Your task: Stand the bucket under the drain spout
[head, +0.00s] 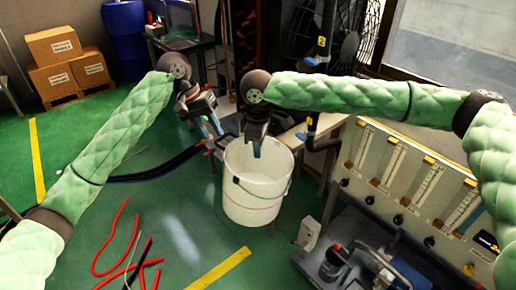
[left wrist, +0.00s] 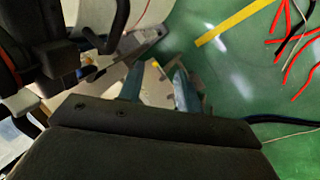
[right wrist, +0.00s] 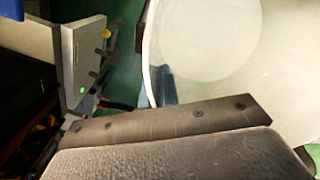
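A white bucket (head: 253,190) with a wire handle is upright in the middle of the head view. I cannot tell whether its base touches the floor. My right gripper (head: 257,150) is at its far rim; in the right wrist view its fingers (right wrist: 164,85) are close together at the bucket wall (right wrist: 215,85) and look shut on the rim. My left gripper (head: 214,128) is just left of the bucket's rim; its fingers (left wrist: 160,87) are apart, with a pale surface showing between them. A dark pipe (head: 311,125) with an elbow, likely the drain spout, comes down right of the bucket.
A panel of flow meters (head: 415,185) stands at the right, with a pump-like unit (head: 340,262) below it. Red and black cables (head: 118,240) lie on the green floor at the front left. Boxes (head: 65,65) and a blue drum (head: 125,40) stand far back.

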